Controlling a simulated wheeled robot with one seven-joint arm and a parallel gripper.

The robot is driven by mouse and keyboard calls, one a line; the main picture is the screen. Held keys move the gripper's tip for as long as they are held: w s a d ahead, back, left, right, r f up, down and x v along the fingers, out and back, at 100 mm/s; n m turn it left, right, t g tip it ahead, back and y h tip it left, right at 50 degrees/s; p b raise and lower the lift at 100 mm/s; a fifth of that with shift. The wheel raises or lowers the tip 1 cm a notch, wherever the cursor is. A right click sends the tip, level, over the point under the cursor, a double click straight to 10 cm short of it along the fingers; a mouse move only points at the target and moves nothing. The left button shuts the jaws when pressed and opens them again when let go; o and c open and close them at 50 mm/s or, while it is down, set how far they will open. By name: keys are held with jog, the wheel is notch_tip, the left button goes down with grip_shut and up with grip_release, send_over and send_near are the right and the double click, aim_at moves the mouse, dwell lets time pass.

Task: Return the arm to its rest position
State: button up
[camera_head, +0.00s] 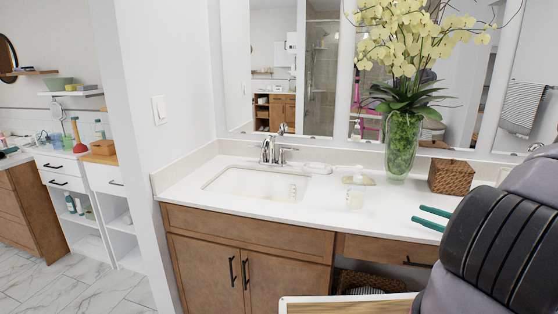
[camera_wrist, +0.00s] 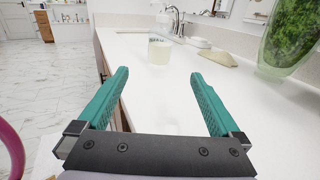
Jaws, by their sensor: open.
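My gripper (camera_head: 432,217) shows at the right of the head view, with its two teal fingers over the white countertop (camera_head: 300,205). My dark arm covers the lower right of that view. In the wrist view my gripper (camera_wrist: 160,95) is open, with nothing between its fingers. The same jar (camera_head: 355,198) stands right of the sink in the head view.
A sink (camera_head: 255,182) with a faucet (camera_head: 268,150) is left of the jar. A tall glass vase (camera_head: 402,148) with yellow flowers and a woven box (camera_head: 452,176) stand at the back of the counter. A soap dish (camera_wrist: 220,58) lies near the vase. Floor at left is clear.

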jog(key=shift+w+a+r+n+g, duration=0.2)
jog(key=shift+a+r+n+g, duration=0.1)
jog(key=shift+a+r, duration=0.1)
jog(key=shift+a+r+n+g+y, duration=0.3)
jog(key=shift+a+r+n+g, duration=0.1)
jog(key=shift+r, duration=0.25)
jog(key=s+a+r+n+g+h, duration=0.25)
jog(key=a+r+n+g, duration=0.35)
jog(key=r, duration=0.3)
jog(key=s+a+r+n+g+h, duration=0.2)
jog(key=s+a+r+n+g, duration=0.15)
jog(key=a+r+n, duration=0.4)
jog(key=s+a+r+n+t+h, duration=0.3)
jog(key=s+r, duration=0.4)
jog(key=r, duration=0.2)
jog(key=s+a+r+n+t+h, duration=0.3)
jog(key=s+r, duration=0.4)
jog(key=r, duration=0.3)
jog(key=shift+a+n+h, duration=0.5)
jog(key=shift+n+h, duration=0.15)
jog(key=shift+n, duration=0.1)
